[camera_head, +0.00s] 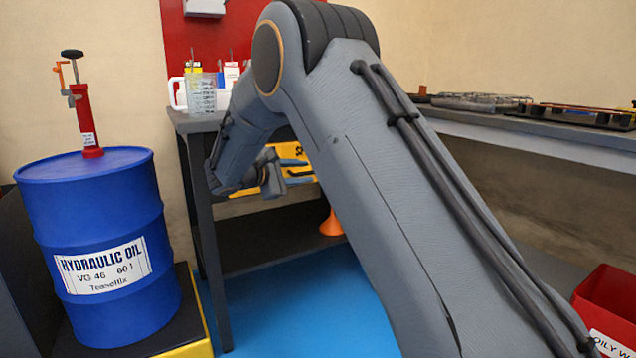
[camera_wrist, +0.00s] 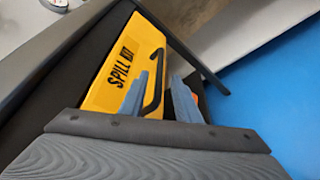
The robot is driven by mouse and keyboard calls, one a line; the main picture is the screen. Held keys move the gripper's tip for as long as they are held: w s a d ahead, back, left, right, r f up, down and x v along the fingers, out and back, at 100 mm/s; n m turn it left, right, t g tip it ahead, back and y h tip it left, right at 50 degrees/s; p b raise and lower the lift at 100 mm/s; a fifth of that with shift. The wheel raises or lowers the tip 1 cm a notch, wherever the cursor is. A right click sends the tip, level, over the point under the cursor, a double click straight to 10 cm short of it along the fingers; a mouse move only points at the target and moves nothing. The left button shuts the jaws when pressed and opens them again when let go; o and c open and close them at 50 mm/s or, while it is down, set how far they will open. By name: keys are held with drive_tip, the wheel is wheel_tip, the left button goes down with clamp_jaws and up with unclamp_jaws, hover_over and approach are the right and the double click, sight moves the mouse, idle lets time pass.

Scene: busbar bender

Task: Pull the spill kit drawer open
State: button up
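The spill kit drawer has a yellow front with black "SPILL KIT" lettering, seen in the wrist view (camera_wrist: 112,82). A dark bar handle (camera_wrist: 158,80) stands out from its right part. In the head view the yellow drawer front (camera_head: 292,152) shows under the bench top, partly hidden by my arm. My gripper (camera_wrist: 160,88) is open in front of the drawer. Its two blue-grey fingers are spread, with the handle appearing between them. I cannot tell whether either finger touches it. The drawer looks shut, though its edges are partly covered.
A blue hydraulic oil drum (camera_head: 100,240) with a red pump stands left of the bench. Jugs and a measuring beaker (camera_head: 201,93) stand on the bench top. An orange funnel (camera_head: 331,224) is on the lower shelf. A red bin (camera_head: 606,303) is at right. Blue floor (camera_head: 320,305) is clear.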

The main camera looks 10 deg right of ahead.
drive_tip(key=b+x, duration=0.3)
drive_tip(key=x, duration=0.4)
drive_tip(key=shift+w+d+f, duration=0.1)
drive_tip(key=shift+w+d, duration=0.15)
clamp_jaws()
